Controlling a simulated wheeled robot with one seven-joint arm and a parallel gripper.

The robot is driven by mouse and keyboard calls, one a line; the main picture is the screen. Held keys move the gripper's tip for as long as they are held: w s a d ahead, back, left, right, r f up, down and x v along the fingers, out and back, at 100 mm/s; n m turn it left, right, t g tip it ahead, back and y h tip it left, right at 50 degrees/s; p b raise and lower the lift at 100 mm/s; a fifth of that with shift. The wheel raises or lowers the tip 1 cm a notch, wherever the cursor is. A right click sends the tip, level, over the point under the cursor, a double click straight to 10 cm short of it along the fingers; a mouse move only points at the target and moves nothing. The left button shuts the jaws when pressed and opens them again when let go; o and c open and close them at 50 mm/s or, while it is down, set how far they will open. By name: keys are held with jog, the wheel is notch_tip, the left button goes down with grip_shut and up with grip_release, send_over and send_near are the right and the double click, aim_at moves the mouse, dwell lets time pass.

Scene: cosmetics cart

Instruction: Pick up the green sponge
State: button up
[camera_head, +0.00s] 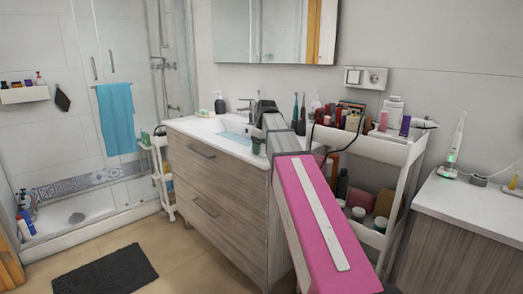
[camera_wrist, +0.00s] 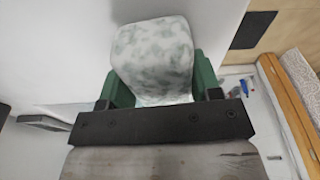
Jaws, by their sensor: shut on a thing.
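The sponge (camera_wrist: 153,48) is a rounded block, mottled pale green and white, in the upper middle of the wrist view. My gripper (camera_wrist: 158,78) has a dark green finger on each side of it and is shut on it. The sponge's lower end is hidden behind the dark gripper bar. In the head view my pink and grey arm reaches over the sink cabinet; the gripper end is small and dark there, and I cannot make out the sponge.
The sink cabinet (camera_head: 215,190) stands under the arm, with a faucet (camera_head: 250,108) and soap bottle (camera_head: 220,103) on top. A white cart (camera_head: 408,165) crowded with cosmetics stands right of the arm. A small white rack (camera_head: 165,180) is at left. A dark mat (camera_head: 105,272) lies on open floor.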

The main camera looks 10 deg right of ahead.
jog(key=shift+r, duration=0.6)
jog(key=r, duration=0.3)
jog(key=shift+w+a+r, duration=0.15)
jog(key=shift+w+r, duration=0.1)
jog(key=shift+r, duration=0.15)
jog(key=w+a+r, duration=0.6)
jog(key=a, duration=0.3)
jog(key=shift+w+r, duration=0.2)
jog(key=shift+w, duration=0.15)
jog(key=shift+o, duration=0.6)
jog(key=shift+s+d, duration=0.1)
jog(key=shift+c, duration=0.2)
